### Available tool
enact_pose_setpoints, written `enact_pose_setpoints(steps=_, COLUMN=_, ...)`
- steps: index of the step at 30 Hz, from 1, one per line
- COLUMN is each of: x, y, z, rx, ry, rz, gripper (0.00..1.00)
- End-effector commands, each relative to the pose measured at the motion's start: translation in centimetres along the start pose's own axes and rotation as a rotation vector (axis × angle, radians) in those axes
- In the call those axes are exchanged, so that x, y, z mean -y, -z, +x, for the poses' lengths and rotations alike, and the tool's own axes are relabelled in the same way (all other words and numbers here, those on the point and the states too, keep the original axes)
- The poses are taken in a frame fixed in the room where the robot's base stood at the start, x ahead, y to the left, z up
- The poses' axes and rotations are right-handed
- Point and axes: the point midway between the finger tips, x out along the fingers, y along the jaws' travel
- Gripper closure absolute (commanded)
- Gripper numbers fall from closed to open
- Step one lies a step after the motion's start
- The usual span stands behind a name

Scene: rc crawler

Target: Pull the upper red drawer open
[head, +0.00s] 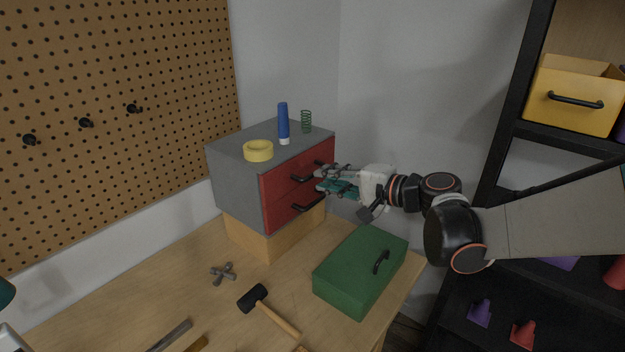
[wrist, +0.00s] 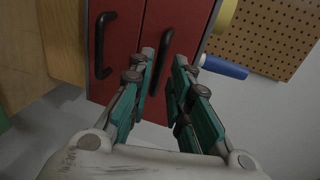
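The upper red drawer (head: 275,187) is in the grey cabinet (head: 234,190) and looks shut, flush with the lower red drawer (head: 278,215). Its black handle (head: 300,179) is partly hidden by my gripper (head: 319,180) in the head view. In the wrist view the picture is turned, with the upper drawer on the right. There my gripper (wrist: 164,58) is open, with one teal finger on each side of the upper handle (wrist: 161,65). A gap shows between the fingertips; I cannot tell whether either touches the handle. The lower handle (wrist: 103,45) is left of the fingers.
On the cabinet are a yellow tape roll (head: 258,151), a blue flashlight (head: 283,122) and a green spring (head: 306,121). A green toolbox (head: 345,285) stands on the bench below my gripper. A mallet (head: 268,310) lies in front. A black shelf (head: 505,150) is at right.

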Motion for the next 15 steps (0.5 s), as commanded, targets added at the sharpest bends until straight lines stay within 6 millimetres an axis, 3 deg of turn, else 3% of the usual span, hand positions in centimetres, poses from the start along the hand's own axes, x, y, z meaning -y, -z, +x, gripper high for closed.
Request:
enact_pose_setpoints(steps=6, x=-0.1, y=-0.1, z=3.7, rx=0.002, ry=0.000, rz=0.000, gripper=0.82)
enact_pose_setpoints(steps=15, x=0.0, y=0.0, z=5.5, rx=0.000, ry=0.000, rz=0.000, gripper=0.82)
